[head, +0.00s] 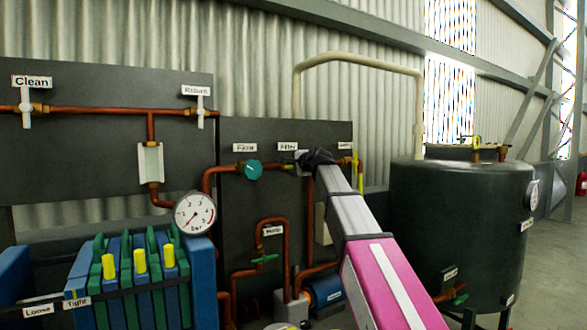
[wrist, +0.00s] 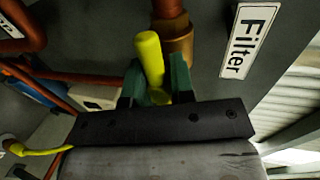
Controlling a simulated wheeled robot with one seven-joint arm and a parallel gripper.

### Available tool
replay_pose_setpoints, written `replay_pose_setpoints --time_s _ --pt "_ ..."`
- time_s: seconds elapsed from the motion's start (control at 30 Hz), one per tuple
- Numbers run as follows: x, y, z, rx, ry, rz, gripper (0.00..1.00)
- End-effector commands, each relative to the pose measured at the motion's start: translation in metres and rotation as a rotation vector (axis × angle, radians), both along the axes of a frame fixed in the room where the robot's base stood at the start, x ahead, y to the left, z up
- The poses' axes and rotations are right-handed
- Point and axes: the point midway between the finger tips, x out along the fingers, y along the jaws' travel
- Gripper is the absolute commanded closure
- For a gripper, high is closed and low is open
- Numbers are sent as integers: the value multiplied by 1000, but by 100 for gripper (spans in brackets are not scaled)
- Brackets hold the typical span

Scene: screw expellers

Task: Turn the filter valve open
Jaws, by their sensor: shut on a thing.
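The filter valve's yellow handle (wrist: 149,55) stands between my gripper's green fingers in the wrist view, beside a copper pipe with a brass fitting (wrist: 178,45). The white "Filter" label (wrist: 249,40) is to its right on the dark panel. My gripper (wrist: 154,80) is shut on this handle. In the head view my gripper (head: 303,160) is at the panel, just below a small white label (head: 288,146). The arm and gripper hide most of the valve there, so its angle is hard to tell.
A teal round knob (head: 253,170) is on the pipe to the left. Another yellow handle (head: 359,172) is close on the right. A pressure gauge (head: 195,213), a blue and green filter press (head: 125,275) and a dark tank (head: 460,225) stand around. Copper pipes run below.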

Motion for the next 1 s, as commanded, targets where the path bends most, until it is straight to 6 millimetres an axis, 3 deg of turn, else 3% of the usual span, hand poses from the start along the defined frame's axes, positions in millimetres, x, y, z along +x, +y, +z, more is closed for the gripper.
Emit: replay_pose_setpoints --time_s 0.03,0.23,0.27,0.3,0.67,1.0 --pt "-5 0 -7 -10 15 6 100" --pt "-5 -1 -8 -10 17 5 100" --pt "-5 -1 -8 -9 16 5 71" --pt "-5 -1 -7 -9 16 5 58" --pt "-6 -3 -3 -5 10 3 58" --pt "-53 -33 10 -6 10 3 58"
